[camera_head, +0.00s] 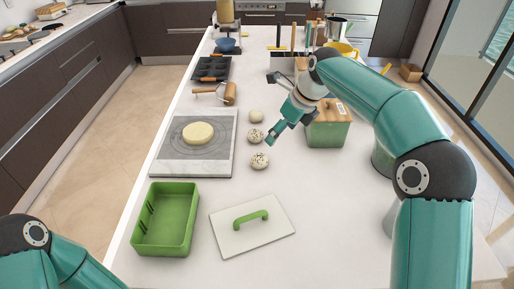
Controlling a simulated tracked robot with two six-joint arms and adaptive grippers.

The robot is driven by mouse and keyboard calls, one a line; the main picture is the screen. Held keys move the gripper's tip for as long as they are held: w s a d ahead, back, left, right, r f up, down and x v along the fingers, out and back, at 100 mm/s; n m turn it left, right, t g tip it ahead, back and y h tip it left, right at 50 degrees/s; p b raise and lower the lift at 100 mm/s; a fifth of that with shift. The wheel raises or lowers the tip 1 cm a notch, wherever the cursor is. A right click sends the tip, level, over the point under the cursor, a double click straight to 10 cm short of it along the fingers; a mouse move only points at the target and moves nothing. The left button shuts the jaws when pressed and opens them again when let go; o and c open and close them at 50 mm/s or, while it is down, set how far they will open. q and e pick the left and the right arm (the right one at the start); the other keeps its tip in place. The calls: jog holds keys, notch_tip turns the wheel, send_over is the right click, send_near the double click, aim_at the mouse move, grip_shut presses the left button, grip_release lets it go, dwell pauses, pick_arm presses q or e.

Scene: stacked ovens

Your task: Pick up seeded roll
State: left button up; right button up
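Several small pale rolls lie in a column on the white counter, right of the marble board. The nearest seeded roll (260,160) has dark specks on top. Another speckled roll (256,136) lies just behind it, and a plainer roll (256,117) is farthest. My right gripper (274,108) reaches in from the right, above and right of the rolls. Its fingers look spread, with the nearer teal fingertip close to the middle roll in the picture. I cannot tell its height above the counter. It holds nothing that I can see. Only my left arm shows at bottom left; its gripper is out of view.
The marble board (222,168) carries a flat round dough (198,133). A green bin (165,218) and a white lid with a green handle (252,226) are in front. A green box with a wooden lid (328,128) stands right of the rolls.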

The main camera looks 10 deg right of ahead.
send_over(263, 159)
jog(key=s+d, duration=0.1)
jog(key=s, duration=0.1)
jog(key=f, duration=0.6)
jog(key=f+p, duration=0.1)
jog(key=f, duration=0.2)
jog(key=shift+w+d+f, duration=0.1)
jog(key=shift+w+f, duration=0.15)
jog(key=shift+f, duration=0.05)
jog(key=shift+w+f, duration=0.1)
jog(key=shift+f, duration=0.4)
jog(key=p+x, duration=0.2)
jog(key=x, duration=0.2)
jog(key=shift+w+f, duration=0.2)
jog(key=shift+f, duration=0.1)
jog(key=shift+w+a+f, duration=0.1)
jog(key=shift+a+f, duration=0.1)
jog(key=shift+f, duration=0.05)
jog(key=c, duration=1.2)
jog(key=shift+c, duration=0.2)
